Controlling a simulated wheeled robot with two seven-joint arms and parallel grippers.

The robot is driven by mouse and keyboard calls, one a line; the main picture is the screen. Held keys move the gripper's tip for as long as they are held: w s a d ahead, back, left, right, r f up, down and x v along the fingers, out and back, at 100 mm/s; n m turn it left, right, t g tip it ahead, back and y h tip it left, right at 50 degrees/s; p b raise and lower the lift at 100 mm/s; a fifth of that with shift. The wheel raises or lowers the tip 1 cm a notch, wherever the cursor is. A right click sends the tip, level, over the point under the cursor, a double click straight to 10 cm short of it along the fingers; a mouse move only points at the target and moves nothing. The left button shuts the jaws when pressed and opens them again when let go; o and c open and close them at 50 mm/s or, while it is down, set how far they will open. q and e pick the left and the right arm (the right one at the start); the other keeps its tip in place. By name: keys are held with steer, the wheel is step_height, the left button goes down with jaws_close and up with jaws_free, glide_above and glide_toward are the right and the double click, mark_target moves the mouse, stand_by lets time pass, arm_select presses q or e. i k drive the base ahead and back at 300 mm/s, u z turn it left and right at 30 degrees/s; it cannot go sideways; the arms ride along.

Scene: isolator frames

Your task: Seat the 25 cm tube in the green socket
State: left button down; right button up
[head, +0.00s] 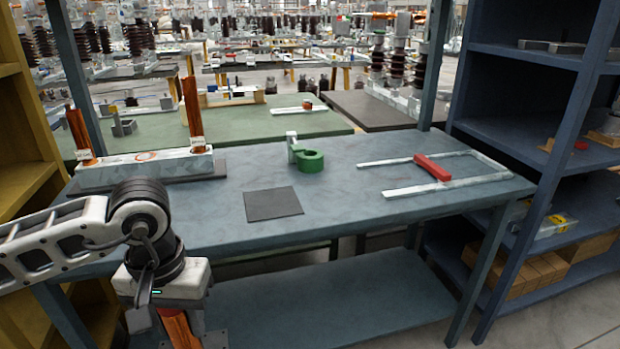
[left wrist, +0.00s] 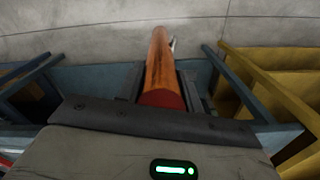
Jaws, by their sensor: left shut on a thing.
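My left gripper (head: 182,325) is low at the left, in front of the table's front edge, shut on a copper-brown tube (head: 178,328). In the left wrist view the tube (left wrist: 160,65) runs away from the palm between the fingers, its near end dark red. Its length cannot be read. The green socket (head: 311,162), a ring beside a pale upright post, stands at the table's middle back, well apart from the gripper. A pale rack (head: 120,172) at the table's left holds two more copper tubes, one tall (head: 193,105) and one shorter (head: 78,132). My right gripper is not in view.
A dark square mat (head: 273,204) lies on the blue-grey table (head: 345,205). A pale U-shaped frame with a red bar (head: 433,168) lies at the right. A blue shelf (head: 535,130) stands right, a yellow one (head: 22,150) left. The table's front middle is clear.

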mark_target(223, 203)
steer(key=z, duration=0.9)
steer(key=i, duration=0.65)
steer(key=u, duration=0.15)
